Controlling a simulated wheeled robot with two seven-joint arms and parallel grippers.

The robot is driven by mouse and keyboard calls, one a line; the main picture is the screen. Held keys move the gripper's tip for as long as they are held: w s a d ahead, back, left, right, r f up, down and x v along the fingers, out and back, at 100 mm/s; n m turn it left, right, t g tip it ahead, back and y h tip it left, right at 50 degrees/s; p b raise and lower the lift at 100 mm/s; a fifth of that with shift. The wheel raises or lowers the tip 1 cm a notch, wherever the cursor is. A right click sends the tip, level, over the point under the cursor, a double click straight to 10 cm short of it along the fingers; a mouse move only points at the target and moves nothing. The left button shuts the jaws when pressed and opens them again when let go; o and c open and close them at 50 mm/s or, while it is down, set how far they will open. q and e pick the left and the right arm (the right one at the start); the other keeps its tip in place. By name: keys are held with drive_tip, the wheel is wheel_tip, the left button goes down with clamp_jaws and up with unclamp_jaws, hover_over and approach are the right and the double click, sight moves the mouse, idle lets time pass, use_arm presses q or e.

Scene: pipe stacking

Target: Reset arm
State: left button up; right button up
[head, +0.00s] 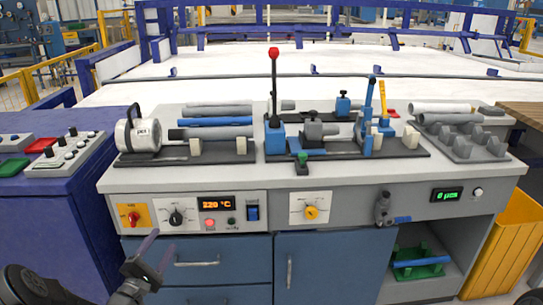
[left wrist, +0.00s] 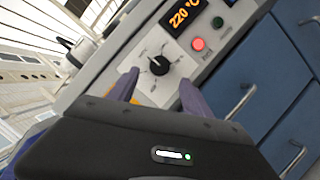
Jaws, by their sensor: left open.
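My left gripper (head: 163,241) is low at the left in the head view, in front of the bench's blue drawers (head: 196,259). In the left wrist view its two purple fingers (left wrist: 158,78) are apart with nothing between them. They point at the control panel, with a black dial (left wrist: 159,65) beyond the fingertips. The left forearm is dark and comes in from the bottom left.
The grey bench (head: 231,172) carries a round heater (head: 138,133), a blue pipe (head: 201,122), grey pipes and a clamp press with a red-knobbed lever (head: 274,54). A grey pipe rack (head: 466,142) is at right. A yellow bin (head: 508,245) stands lower right. A green holder (head: 418,260) sits on the open shelf.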

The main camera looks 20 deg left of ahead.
use_arm(q)
wheel_tip(320, 180, down, 11)
drive_tip(key=s+m+g+y, duration=0.2)
drive_tip(key=m+g, duration=0.3)
drive_tip(key=m, duration=0.1)
drive_tip(key=s+d+f+m+g+h, duration=0.2)
drive_tip(key=s+d+f+m+g, duration=0.25)
drive_tip(key=d+f, duration=0.4)
drive_tip(key=s+d+f+m+g+h, duration=0.1)
drive_tip(key=s+d+f+m+g, duration=0.35)
drive_tip(key=d, duration=0.75)
drive_tip(key=s+d+f+m+g+h, duration=0.25)
drive_tip(key=s+d+m+g, duration=0.4)
drive_tip(key=s+d, duration=1.35)
wheel_tip(320, 180, up, 18)
drive_tip(key=w+d+t+p, duration=0.1)
drive_tip(key=w+p, duration=0.1)
drive_tip(key=p, duration=1.6)
drive_tip(key=shift+d+h, duration=0.35)
drive_tip(key=shift+d, duration=0.05)
